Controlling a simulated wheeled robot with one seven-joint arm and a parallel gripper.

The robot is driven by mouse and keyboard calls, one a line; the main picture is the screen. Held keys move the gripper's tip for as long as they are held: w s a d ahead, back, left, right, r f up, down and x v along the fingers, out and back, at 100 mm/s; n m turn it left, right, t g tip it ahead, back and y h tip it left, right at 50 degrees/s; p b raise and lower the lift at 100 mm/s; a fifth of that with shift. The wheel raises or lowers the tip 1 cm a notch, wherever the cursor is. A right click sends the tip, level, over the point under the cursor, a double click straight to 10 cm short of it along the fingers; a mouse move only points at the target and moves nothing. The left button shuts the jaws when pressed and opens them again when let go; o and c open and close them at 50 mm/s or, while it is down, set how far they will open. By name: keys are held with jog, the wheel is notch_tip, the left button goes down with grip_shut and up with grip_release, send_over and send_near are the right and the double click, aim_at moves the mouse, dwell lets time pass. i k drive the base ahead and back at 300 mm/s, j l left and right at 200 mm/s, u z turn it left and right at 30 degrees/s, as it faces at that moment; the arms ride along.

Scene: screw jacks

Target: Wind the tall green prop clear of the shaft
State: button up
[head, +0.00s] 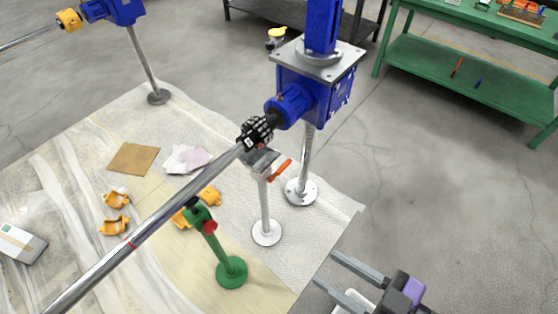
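The green prop (231,268) stands upright on its round green base on the sheeted floor. Its green head (198,214) is right by the underside of the long steel shaft (150,226); I cannot tell whether they touch. A red handle (209,227) sits on its upper part. A white prop (265,212) with an orange-red handle (281,170) stands behind it, near the shaft's black coupling (256,132). My gripper (324,267) is at the lower right, with its two grey fingers apart and nothing between them. It is well to the right of the green prop.
A blue screw jack (316,98) stands behind the props on a steel column; another (121,11) is at the upper left. Yellow coupling halves (115,226), a brown board (133,159) and a box (22,243) lie left. A green bench (455,75) stands upper right. Bare floor is clear at right.

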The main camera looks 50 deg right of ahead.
aim_at(210, 226)
jog(key=k+j, duration=0.1)
jog(key=k, duration=0.25)
jog(key=i+j, duration=0.15)
jog(key=i, duration=0.3)
jog(key=i+j, duration=0.2)
jog(key=i, duration=0.25)
jog(key=i+j, duration=0.15)
jog(key=i, duration=0.3)
jog(key=j+u, duration=0.05)
